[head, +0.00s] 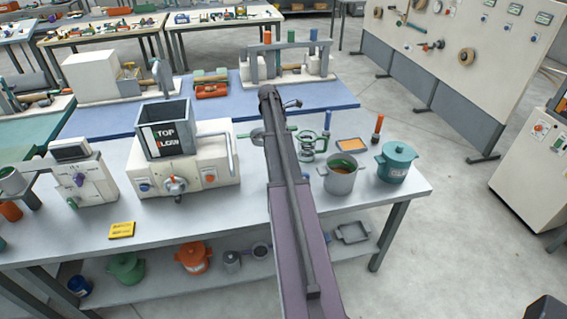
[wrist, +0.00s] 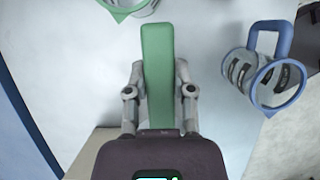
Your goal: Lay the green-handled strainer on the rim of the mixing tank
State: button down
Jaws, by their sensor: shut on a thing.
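In the wrist view a flat green handle (wrist: 157,75) stands upright in the picture between the two fingers of my gripper (wrist: 158,92). The fingers are shut on it. The strainer's bowl does not show clearly there. In the head view my arm hides the gripper and most of what it holds. A small round grey part (head: 257,136) sticks out left of the arm; I cannot tell whether it belongs to the strainer. An open square grey tank (head: 168,130) with a STOP CLEAN sign sits on the white machine left of my arm; it looks like the mixing tank.
A grey pot (head: 340,180) and a teal lidded pot (head: 397,163) stand right of my arm. The front table (head: 215,212) has clear room by the yellow block (head: 121,230).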

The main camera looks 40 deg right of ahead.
jog(key=shift+f+b, duration=5.75)
jog(key=shift+f, duration=0.4)
jog(key=shift+f+b, duration=1.9)
jog(key=shift+b, duration=0.05)
jog(key=shift+f, duration=0.1)
jog(key=shift+c, duration=2.4)
grip_release()
jog(key=shift+r, duration=0.25)
jog(key=shift+p+v, duration=1.1)
jog(key=shift+p, duration=0.15)
jog(key=p+v, duration=0.8)
jog(key=v, duration=0.1)
jog(key=shift+r+p, duration=0.25)
jog(key=shift+p, duration=0.05)
